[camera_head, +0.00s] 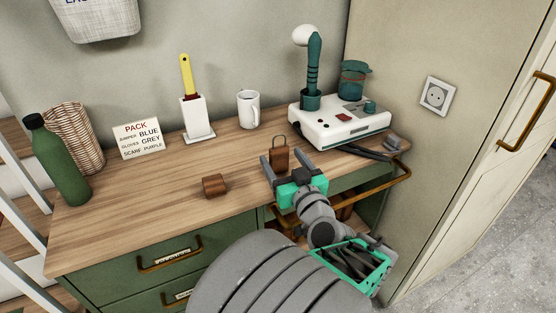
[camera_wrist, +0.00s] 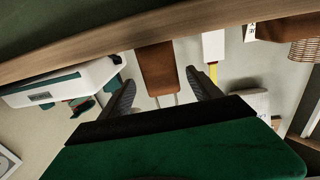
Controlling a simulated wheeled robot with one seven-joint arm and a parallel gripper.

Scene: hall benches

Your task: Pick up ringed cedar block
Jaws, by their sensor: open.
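The ringed cedar block (camera_head: 278,157) is a reddish-brown upright block with a thin metal loop on top, standing on the wooden bench top. My gripper (camera_head: 281,160) is open, and its two dark fingers reach out on either side of the block in the head view. In the wrist view the block (camera_wrist: 157,68) shows upside down between the fingers (camera_wrist: 160,82), with its loop pointing toward the palm. A gap shows on both sides of it. The block's lower part is partly hidden by my gripper in the head view.
A plain brown cube (camera_head: 215,186) lies left of my gripper. Behind stand a white mug (camera_head: 248,109), a white holder with a yellow-handled tool (camera_head: 195,118) and a sign (camera_head: 138,138). A white device (camera_head: 340,127) is at right, a green bottle (camera_head: 60,165) at left.

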